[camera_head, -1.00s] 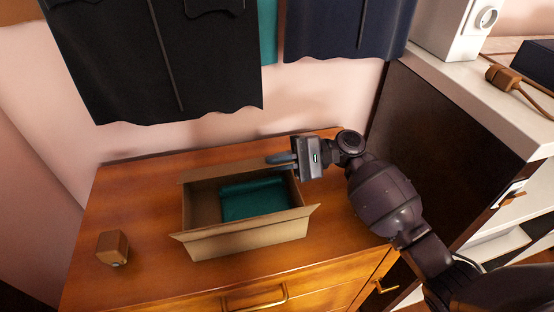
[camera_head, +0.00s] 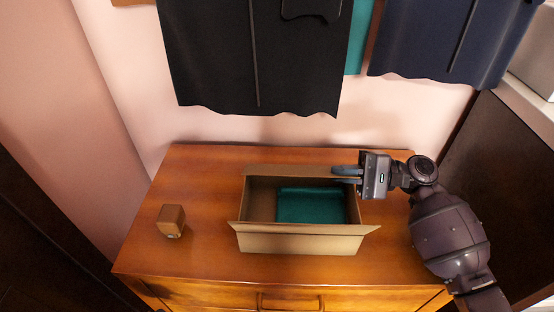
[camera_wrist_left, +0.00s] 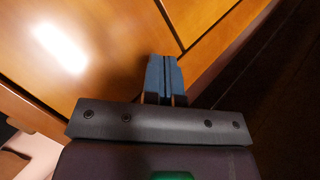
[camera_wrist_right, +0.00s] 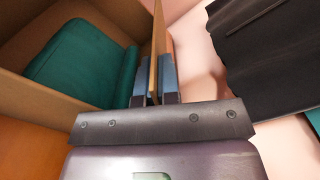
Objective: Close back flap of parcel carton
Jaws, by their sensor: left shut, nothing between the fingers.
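The open parcel carton (camera_head: 300,243) stands on a wooden dresser, with a teal folded cloth (camera_head: 312,205) inside. Its back flap (camera_head: 285,171) stands up at the wall side, and its front flap is folded outward. My right gripper (camera_head: 345,174) is at the carton's back right corner. In the right wrist view its fingers (camera_wrist_right: 155,82) lie on both sides of a thin cardboard panel (camera_wrist_right: 157,45); whether they press on it is unclear. My left gripper (camera_wrist_left: 163,75) shows only in the left wrist view, shut and empty, near the dresser front.
The wooden dresser top (camera_head: 200,185) is clear around the carton except for a small brown block (camera_head: 171,221) at left. Dark garments (camera_head: 260,60) hang on the wall behind. A dark cabinet (camera_head: 510,140) stands at right.

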